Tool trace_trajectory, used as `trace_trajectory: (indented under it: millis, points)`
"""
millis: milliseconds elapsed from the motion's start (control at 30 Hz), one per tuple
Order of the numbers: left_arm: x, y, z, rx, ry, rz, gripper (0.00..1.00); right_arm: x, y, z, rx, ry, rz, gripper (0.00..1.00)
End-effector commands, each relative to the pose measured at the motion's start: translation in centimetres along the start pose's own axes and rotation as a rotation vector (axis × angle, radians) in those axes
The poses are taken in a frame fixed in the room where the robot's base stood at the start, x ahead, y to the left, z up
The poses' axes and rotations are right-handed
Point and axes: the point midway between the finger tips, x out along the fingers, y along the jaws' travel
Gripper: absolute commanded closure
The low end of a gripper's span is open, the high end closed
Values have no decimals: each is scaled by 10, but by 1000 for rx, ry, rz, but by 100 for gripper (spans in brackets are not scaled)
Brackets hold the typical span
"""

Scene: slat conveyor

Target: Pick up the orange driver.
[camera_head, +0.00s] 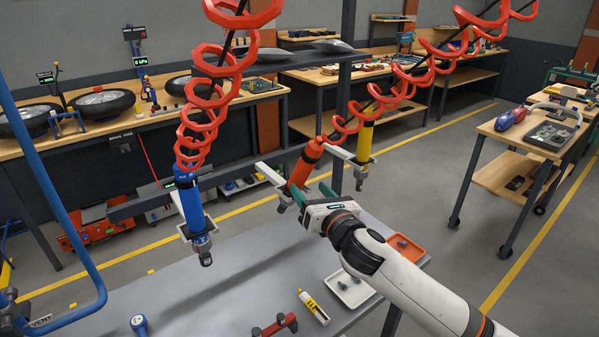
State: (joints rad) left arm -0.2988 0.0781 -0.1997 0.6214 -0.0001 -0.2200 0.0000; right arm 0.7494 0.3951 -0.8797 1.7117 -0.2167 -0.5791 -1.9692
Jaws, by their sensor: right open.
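The orange driver (306,161) hangs from a red coiled hose, slightly tilted, between the blue driver (190,205) and the yellow driver (364,142). A pale bracket (268,173) stands at its left side. My right gripper (312,191) is open, its two teal fingers pointing up and away at the driver's lower part. The driver's dark lower end (284,204) shows left of the fingers. I cannot tell whether the driver is between the fingers or just beyond them. My left gripper is not in view.
Below is a grey table (235,290) with a white tray (350,287), an orange tray (407,248), a yellow tube (314,307) and a red tool (274,326). A blue bent pipe (65,220) rises at the left. Red coiled hoses (205,100) hang above.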

Motion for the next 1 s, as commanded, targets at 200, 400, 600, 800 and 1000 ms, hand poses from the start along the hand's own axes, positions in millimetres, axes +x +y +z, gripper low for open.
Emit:
trace_trajectory:
  millis: [200, 400, 600, 800, 1000]
  points:
    - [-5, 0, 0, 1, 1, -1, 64, 13, -1, -1, 1, 0, 0, 42]
    - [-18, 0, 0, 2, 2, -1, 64, 34, -3, -4, 5, -1, 2, 42]
    - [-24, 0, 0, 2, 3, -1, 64, 57, -3, -3, 4, -1, 1, 42]
    - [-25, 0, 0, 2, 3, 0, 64, 64, -2, -1, 2, -1, 0, 42]
    - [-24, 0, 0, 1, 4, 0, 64, 64, -2, -1, 2, -1, 0, 45]
